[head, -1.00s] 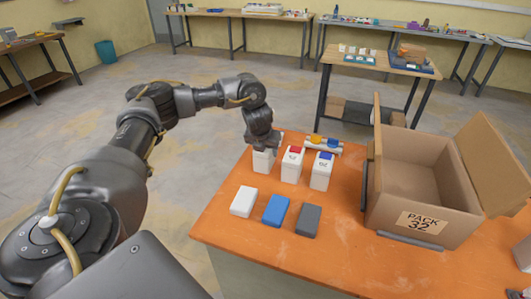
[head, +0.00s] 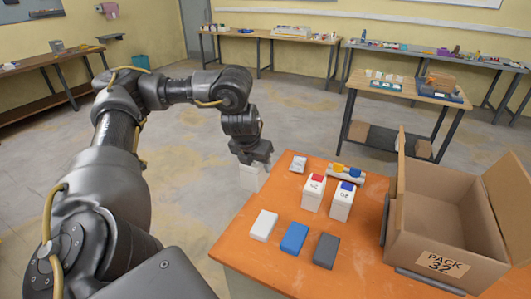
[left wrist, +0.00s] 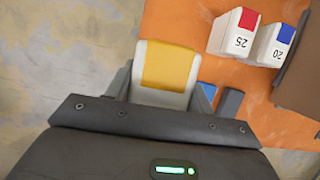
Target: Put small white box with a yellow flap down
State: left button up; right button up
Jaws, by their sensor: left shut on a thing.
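The small white box with a yellow flap (left wrist: 166,68) is between the fingers of my left gripper (left wrist: 160,95) in the left wrist view. In the head view the left gripper (head: 253,165) points down, shut on the white box (head: 253,180), at the table's far left edge. The box looks upright there; its flap is hidden by the gripper. In the left wrist view bare floor lies left of the box and the orange table (left wrist: 190,60) right of it. I cannot tell how high it is. My right gripper is not in view.
A red-flap box (head: 314,193) and a blue-flap box (head: 342,201) stand on the table. White (head: 264,225), blue (head: 294,237) and grey (head: 326,250) blocks lie nearer. A small white packet (head: 298,164) lies behind. An open carton (head: 440,262) stands right. The front left tabletop is clear.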

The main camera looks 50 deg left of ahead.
pick_arm(q)
jog(key=shift+s+r, duration=0.1)
jog(key=shift+s, duration=0.05)
jog(key=shift+d+n, duration=0.5)
jog(key=s+d+n+g+h, duration=0.1)
jog(key=s+d+n+g, duration=0.2)
jog(key=d+n, duration=2.1)
jog(key=n+g, duration=0.5)
jog(key=n, duration=0.1)
jog(key=shift+r+n+g+h, duration=0.3)
jog(key=shift+r+n+g, duration=0.1)
